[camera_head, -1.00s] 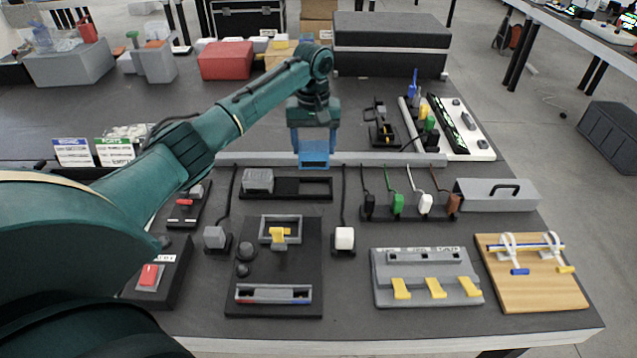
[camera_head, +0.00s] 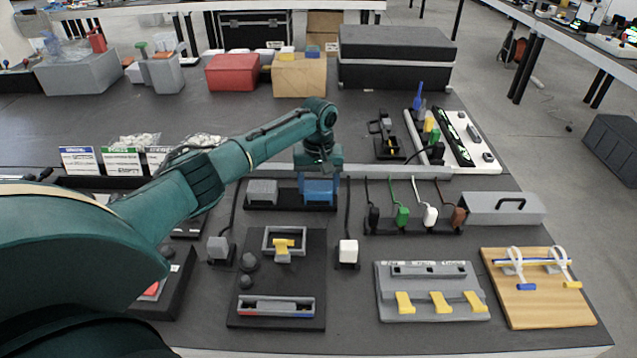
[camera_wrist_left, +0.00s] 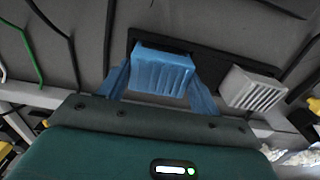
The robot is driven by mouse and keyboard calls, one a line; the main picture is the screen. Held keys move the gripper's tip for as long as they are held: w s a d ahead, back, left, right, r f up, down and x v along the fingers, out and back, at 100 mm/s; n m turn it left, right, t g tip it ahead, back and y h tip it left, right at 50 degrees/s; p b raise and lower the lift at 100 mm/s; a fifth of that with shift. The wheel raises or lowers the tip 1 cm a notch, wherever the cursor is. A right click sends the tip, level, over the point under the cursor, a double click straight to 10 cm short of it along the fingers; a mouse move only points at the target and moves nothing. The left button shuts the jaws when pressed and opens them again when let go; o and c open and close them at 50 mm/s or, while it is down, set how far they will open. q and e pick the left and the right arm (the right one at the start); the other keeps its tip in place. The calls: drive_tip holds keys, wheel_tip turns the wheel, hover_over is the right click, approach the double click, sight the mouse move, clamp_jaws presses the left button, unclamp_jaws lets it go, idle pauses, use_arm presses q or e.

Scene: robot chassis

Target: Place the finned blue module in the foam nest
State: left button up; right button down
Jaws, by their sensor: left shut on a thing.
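The finned blue module (camera_head: 318,193) is at the right-hand end of the black foam nest (camera_head: 283,193), over or in the slot there. My left gripper (camera_head: 319,176) points down from above and is shut on it. In the left wrist view the blue module (camera_wrist_left: 163,72), fins showing, sits between the two blue fingers (camera_wrist_left: 160,88). The black nest (camera_wrist_left: 212,68) runs behind it, and I cannot tell how deep the module sits. A grey finned module (camera_head: 262,192) fills the nest's left-hand end. My right gripper is not in view.
A long grey rail (camera_head: 385,171) runs just behind the nest. Plugs on cords, including a green one (camera_head: 402,216), stand to the right. A dark panel with a yellow latch (camera_head: 284,246) lies in front, and a white plug block (camera_head: 348,252) stands beside it.

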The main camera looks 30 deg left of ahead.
sight(319, 187)
use_arm(q)
drive_tip(key=o, duration=1.1)
drive_tip(key=shift+o, duration=0.2)
wheel_tip(319, 187, up, 12)
drive_tip(key=shift+r, duration=0.15)
